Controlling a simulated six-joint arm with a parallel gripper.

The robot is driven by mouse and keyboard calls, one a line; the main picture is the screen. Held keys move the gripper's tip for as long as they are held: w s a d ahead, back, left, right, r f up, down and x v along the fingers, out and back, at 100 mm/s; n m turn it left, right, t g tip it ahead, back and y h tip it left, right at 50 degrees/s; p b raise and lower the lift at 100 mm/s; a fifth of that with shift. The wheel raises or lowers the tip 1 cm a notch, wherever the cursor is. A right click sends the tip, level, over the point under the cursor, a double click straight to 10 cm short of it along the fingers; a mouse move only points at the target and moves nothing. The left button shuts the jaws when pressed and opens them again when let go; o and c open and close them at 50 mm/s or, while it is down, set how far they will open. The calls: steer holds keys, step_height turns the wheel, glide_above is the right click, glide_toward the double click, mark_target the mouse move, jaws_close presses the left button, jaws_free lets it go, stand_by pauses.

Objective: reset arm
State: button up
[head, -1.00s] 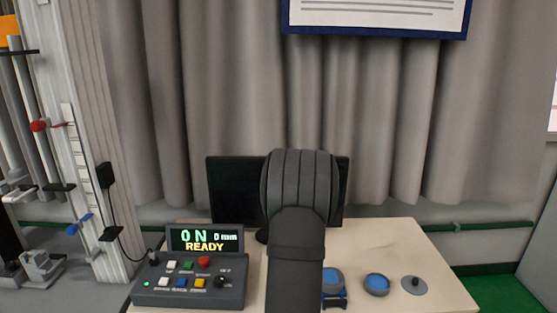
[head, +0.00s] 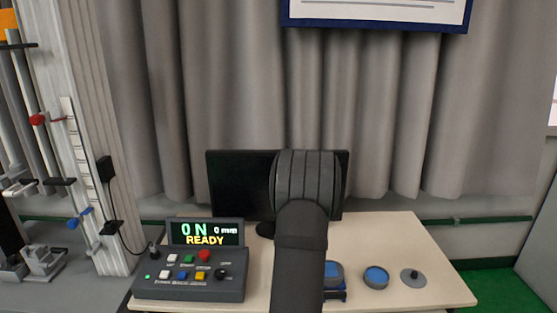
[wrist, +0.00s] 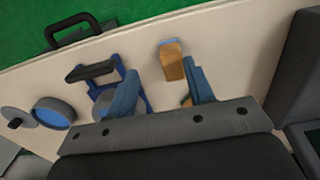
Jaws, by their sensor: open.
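My arm rises in front of the table in the head view and hides part of the tabletop. My gripper (wrist: 160,88) shows in the wrist view with its two blue fingers apart and nothing clearly held between them. It hangs over the table (wrist: 235,50). A wooden piece with a blue end (wrist: 172,62) lies just beyond the fingers. A blue frame with a black bar (wrist: 92,71) is beside the left finger and partly hidden by it. In the head view my gripper is hidden behind the arm.
A control box (head: 190,287) reads "0 N 0 mm READY". A dark monitor (head: 228,180) stands at the back of the table. A blue-topped round dish (head: 376,277) and a grey knobbed disc (head: 413,281) are at the right. The drop tower (head: 95,190) stands left.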

steer(key=s+d+r, duration=0.6)
steer(key=d, duration=0.2)
steer(key=shift+w+d+f+n, duration=0.1)
steer(key=shift+w+d+n, duration=0.4)
steer(key=shift+w, duration=2.65)
steer(key=shift+w+d+n, duration=0.35)
steer(key=shift+w+n, duration=0.3)
steer(key=shift+w, duration=2.55)
steer(key=shift+w+d+f+n, duration=0.1)
steer(key=shift+w+d+n, duration=0.4)
steer(key=shift+w, duration=2.65)
steer(key=shift+a+r, duration=0.1)
steer(key=shift+r, duration=0.05)
steer(key=s+a+m, duration=0.1)
steer(key=s+m, duration=0.1)
steer(key=s, duration=1.1)
steer(key=shift+s+a+r, duration=0.25)
steer(key=shift+s+a, duration=0.05)
steer(key=shift+s, duration=0.05)
steer(key=shift+m, duration=0.25)
